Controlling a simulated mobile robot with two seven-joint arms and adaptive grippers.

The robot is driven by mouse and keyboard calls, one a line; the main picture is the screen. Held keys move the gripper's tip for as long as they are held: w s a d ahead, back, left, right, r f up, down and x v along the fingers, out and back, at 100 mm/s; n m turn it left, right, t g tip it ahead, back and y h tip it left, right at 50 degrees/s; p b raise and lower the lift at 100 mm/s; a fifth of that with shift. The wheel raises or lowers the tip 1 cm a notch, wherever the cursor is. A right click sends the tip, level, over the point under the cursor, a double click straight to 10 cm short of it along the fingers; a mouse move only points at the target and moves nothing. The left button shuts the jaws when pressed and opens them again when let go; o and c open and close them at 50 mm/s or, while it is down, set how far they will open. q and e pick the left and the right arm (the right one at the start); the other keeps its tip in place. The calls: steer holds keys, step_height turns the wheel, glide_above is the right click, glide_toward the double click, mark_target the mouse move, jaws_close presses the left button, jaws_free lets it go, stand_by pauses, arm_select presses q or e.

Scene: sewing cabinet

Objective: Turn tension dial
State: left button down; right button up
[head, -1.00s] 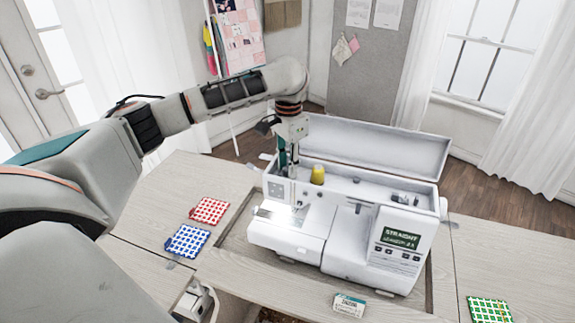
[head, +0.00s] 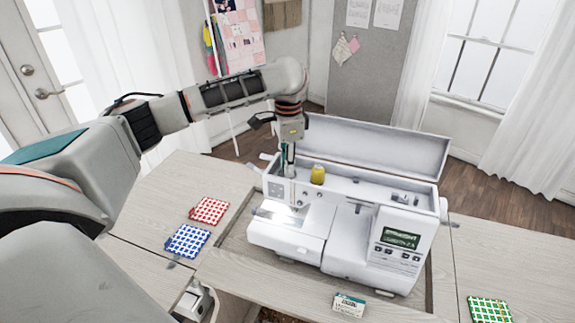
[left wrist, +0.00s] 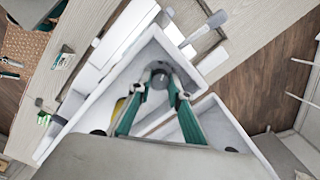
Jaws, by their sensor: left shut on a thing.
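The white sewing machine (head: 345,225) sits in the table's cutout with its lid raised. My left gripper (head: 287,170) points down into the left end of its open top compartment. In the left wrist view, the fingertips (left wrist: 160,78) close on a small dark round tension dial (left wrist: 159,82) inside the white compartment. The fingers partly hide the dial, so I cannot read any marking on it. In the head view the dial is hidden behind the gripper. My right gripper is not in view.
A yellow thread spool (head: 318,174) stands just right of my left gripper. The raised lid (head: 380,148) is close behind. Red (head: 209,210), blue (head: 187,241) and green (head: 489,311) checked fabric pieces and a small box (head: 349,305) lie on the table (head: 165,190).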

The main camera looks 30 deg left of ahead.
arm_select(q)
steer(key=m, duration=0.5)
steer(key=shift+m, duration=0.4)
steer(key=m, duration=1.2)
steer(key=shift+m, duration=0.9)
steer(key=shift+r, duration=0.1)
steer(key=c, duration=2.1)
jaws_free()
steer(key=shift+c, duration=0.2)
